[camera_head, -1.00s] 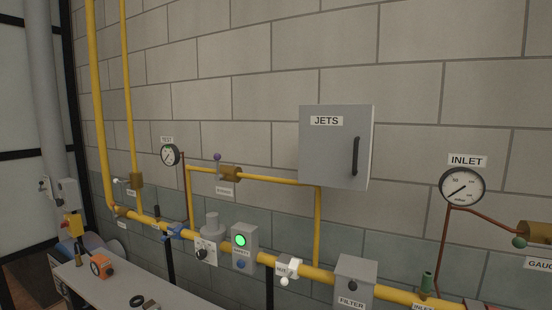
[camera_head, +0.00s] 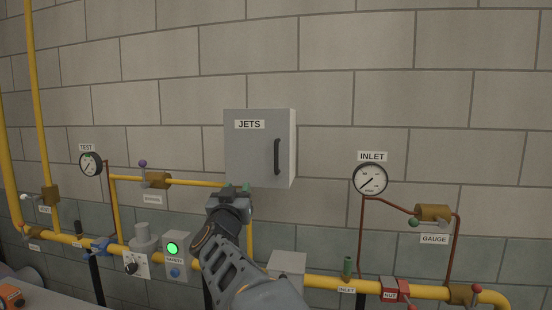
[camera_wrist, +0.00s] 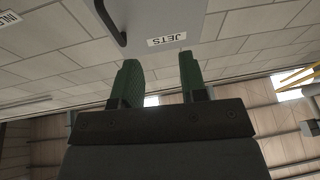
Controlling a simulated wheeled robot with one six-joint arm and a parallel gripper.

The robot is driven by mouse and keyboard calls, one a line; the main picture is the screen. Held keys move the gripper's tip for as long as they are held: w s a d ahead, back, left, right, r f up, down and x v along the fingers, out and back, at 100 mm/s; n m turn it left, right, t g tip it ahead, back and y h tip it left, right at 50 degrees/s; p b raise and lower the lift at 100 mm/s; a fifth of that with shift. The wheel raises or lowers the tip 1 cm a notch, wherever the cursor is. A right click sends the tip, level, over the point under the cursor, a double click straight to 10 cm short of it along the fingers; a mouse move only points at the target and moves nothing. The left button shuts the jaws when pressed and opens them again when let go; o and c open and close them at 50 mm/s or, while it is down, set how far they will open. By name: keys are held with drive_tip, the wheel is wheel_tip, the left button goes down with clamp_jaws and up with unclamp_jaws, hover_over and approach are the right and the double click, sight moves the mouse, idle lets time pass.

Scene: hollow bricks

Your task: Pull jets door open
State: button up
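The grey JETS cabinet (camera_head: 248,155) hangs on the block wall, its door shut. A dark vertical handle (camera_head: 277,157) is on the right part of the door. My gripper (camera_head: 232,188) is in front of the cabinet's lower edge, left of and below the handle. In the wrist view, the upside-down JETS door (camera_wrist: 190,22) and its handle (camera_wrist: 112,24) lie beyond the fingers. My gripper's green fingers (camera_wrist: 158,82) stand apart with nothing between them. They do not appear to touch the handle.
Yellow pipes (camera_head: 330,283) run along the wall below the cabinet. The INLET gauge (camera_head: 370,179) is to the right and the TEST gauge (camera_head: 91,163) to the left. A grey box with a green light (camera_head: 172,248) sits low, left of my arm. The wall above the cabinet is clear.

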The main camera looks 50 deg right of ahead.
sight(276, 158)
drive_tip(key=d+r+m+g+h+p, duration=0.1)
drive_tip(key=d+r+p, duration=0.1)
drive_tip(key=d, duration=0.3)
drive_tip(key=d+r+m+g+h+p, duration=0.1)
drive_tip(key=d+r+g, duration=0.1)
drive_tip(key=d, duration=0.3)
drive_tip(key=w+d+r+m+g+h+p, duration=0.1)
drive_tip(key=d+r+g+h+p, duration=0.1)
drive_tip(key=d, duration=0.4)
drive_tip(key=shift+w+r+m+p, duration=0.1)
drive_tip(key=shift+r+m+p, duration=0.2)
drive_tip(key=shift+r+m, duration=0.1)
drive_tip(key=shift+c, duration=0.4)
clamp_jaws()
